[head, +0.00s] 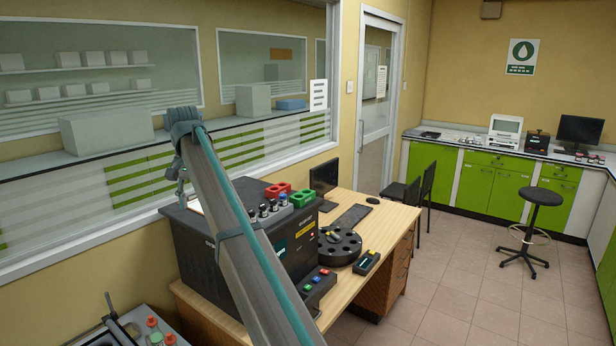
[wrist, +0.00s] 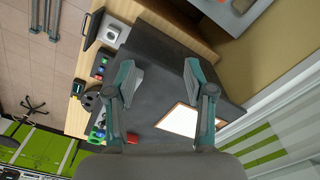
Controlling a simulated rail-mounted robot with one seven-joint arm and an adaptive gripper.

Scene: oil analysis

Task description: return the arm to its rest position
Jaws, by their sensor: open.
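My arm (head: 240,235) rises from the bottom of the head view and reaches up and left over the desk, its far end in front of the window. In the head view my gripper (head: 181,184) is small and partly hidden behind the arm. In the wrist view my gripper (wrist: 160,74) has its two fingers spread wide apart with nothing between them. It hangs above the black analyser (wrist: 158,62), which also shows in the head view (head: 205,255), partly covered by the arm. The fingers look apart from the analyser's top.
A side tray (head: 178,328) stands lower left. A stool (head: 540,197) stands on open floor at right.

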